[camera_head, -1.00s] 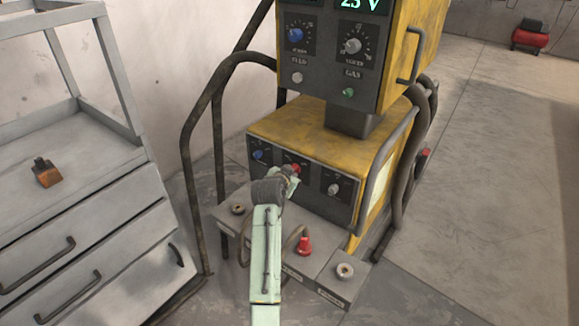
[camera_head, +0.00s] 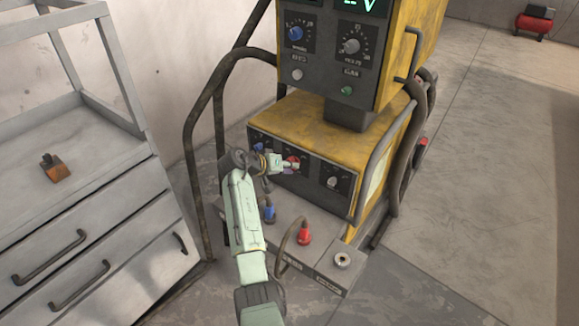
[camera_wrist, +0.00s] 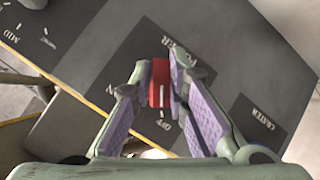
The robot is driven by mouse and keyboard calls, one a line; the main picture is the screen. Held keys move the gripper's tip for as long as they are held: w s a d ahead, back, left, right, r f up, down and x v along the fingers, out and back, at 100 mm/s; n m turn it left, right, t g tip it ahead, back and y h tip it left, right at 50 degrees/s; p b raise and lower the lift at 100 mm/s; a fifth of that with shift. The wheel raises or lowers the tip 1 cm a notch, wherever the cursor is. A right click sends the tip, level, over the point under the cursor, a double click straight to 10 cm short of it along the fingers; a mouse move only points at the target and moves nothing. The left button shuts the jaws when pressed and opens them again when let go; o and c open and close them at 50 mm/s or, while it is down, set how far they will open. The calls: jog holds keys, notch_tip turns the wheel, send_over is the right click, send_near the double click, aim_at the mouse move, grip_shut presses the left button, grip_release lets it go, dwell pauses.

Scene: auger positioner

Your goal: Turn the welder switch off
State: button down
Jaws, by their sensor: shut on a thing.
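The welder (camera_head: 375,120) is a yellow machine with a dark lower front panel. Its red power switch (camera_wrist: 160,80) sits between my fingertips in the wrist view, on a dark plate lettered ON and OFF. The white line on the switch runs toward the tick beside OFF. My gripper (camera_wrist: 160,84) is shut on the switch, one finger on each side. In the head view my gripper (camera_head: 287,164) reaches the panel from the left, and the red switch (camera_head: 294,160) shows partly behind it. The upper display (camera_head: 352,4) shows dashes and a V.
Below the panel, a ledge holds a blue plug (camera_head: 269,213), a red plug (camera_head: 304,234) and a bare socket (camera_head: 342,261). A grey drawer cabinet (camera_head: 90,225) stands left.

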jog(key=shift+w+d+r+n+g+h, duration=0.1)
jog(key=shift+w+r+n+g+h, duration=0.15)
jog(key=shift+n+h, duration=0.35)
jog(key=shift+s, duration=0.1)
jog(key=c, duration=1.7)
grip_release()
jog(key=shift+r, duration=0.1)
jog(key=shift+o, duration=0.7)
jog(key=v, duration=1.1)
jog(key=shift+s+a, duration=0.2)
jog(key=shift+a, duration=0.3)
